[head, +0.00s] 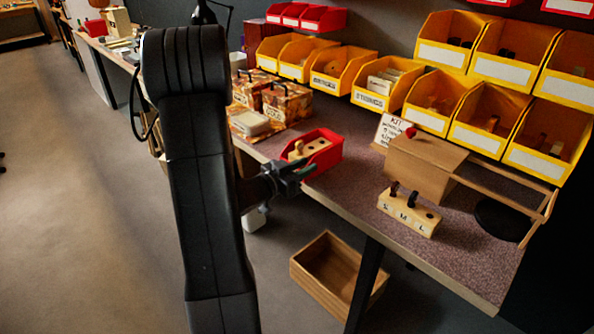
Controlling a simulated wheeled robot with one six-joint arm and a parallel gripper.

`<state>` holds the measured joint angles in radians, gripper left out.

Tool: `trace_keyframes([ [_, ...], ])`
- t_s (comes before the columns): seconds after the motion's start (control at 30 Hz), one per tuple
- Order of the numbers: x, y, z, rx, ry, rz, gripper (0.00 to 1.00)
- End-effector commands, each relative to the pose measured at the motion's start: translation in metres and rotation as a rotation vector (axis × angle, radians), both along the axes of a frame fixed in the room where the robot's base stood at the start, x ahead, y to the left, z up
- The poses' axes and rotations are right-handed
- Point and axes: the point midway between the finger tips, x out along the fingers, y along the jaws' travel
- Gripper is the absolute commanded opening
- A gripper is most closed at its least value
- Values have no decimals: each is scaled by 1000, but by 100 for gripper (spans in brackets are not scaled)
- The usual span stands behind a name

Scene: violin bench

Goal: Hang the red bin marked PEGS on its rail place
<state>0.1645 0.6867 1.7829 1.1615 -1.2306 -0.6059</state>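A red bin (327,157) stands upright on the bench near its front edge and holds light wooden pieces with dark holes or knobs. No PEGS marking is readable on it from here. My gripper (306,170) is at the bench's front edge, just in front of the bin and overlapping its lower front in the picture. I cannot tell whether its fingers touch the bin or how far apart they are. Rows of yellow bins hang on the wall behind the bench, one labelled STRINGS (371,99). Small red bins (322,19) hang higher, at the back.
The bench (330,190) has bare room right of the red bin. A wooden box (425,165), a KIT card (391,129) and an S-M-L block (408,213) stand further right. Patterned boxes (286,103) stand behind left. An open wooden crate (310,270) lies on the floor below.

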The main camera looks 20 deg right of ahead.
Motion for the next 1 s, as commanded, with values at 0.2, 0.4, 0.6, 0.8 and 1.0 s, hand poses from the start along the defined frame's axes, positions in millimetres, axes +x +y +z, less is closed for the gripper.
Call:
trace_keyframes([
  [0.2, 6, -17, -1, 0, -1, -1, 25],
  [0.4, 10, -28, -1, 2, -1, -1, 25],
  [0.6, 12, -33, -1, 0, -1, 0, 25],
  [0.8, 13, -33, -1, 0, -1, 1, 25],
  [1.0, 13, -33, -1, 0, -1, 1, 6],
])
